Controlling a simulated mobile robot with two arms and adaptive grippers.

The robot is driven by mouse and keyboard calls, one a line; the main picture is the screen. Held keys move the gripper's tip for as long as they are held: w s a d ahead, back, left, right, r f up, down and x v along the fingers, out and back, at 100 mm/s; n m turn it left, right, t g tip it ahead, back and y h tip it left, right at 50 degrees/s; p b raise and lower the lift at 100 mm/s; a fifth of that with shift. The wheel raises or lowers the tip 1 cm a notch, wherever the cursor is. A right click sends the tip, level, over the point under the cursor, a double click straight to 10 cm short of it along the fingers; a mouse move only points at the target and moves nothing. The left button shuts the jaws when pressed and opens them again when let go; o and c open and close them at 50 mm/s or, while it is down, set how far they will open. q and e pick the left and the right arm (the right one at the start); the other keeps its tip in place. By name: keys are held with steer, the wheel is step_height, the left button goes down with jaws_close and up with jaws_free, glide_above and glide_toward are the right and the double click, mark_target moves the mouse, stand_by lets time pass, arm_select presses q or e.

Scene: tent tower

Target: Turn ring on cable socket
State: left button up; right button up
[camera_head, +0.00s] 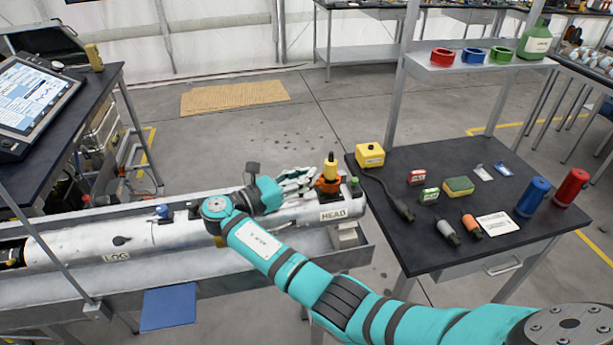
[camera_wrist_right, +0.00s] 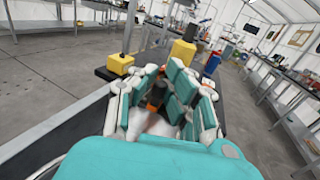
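The cable socket (camera_head: 331,166) stands upright on the silver tool end marked HEAD, with a yellow body and a dark tip. An orange ring (camera_head: 327,185) sits around its base. In the right wrist view the yellow body (camera_wrist_right: 183,52) rises beyond my fingers, and a bit of orange (camera_wrist_right: 155,94) shows between them. My right gripper (camera_head: 311,177) reaches in from the left of the ring, its fingertips at the ring's near-left side. Its fingers are apart, and they hide most of the ring in the wrist view; contact is unclear. My left gripper is out of view.
The long silver tool (camera_head: 160,232) lies in a grey metal trough. A dark table (camera_head: 445,260) on the right holds a yellow box (camera_head: 370,155) with a cable, small boxes, and blue and red cylinders. A shelf above it carries coloured rings (camera_head: 472,55). A tablet (camera_head: 35,95) stands at left.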

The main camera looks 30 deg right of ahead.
steer(key=o, duration=0.4)
steer(key=shift+a, duration=0.2)
steer(key=shift+o, duration=0.3)
steer(key=shift+d, duration=0.15)
steer(key=a, duration=0.5)
steer(key=s+a, duration=0.1)
steer(key=a, duration=0.1)
steer(key=shift+a, duration=0.25)
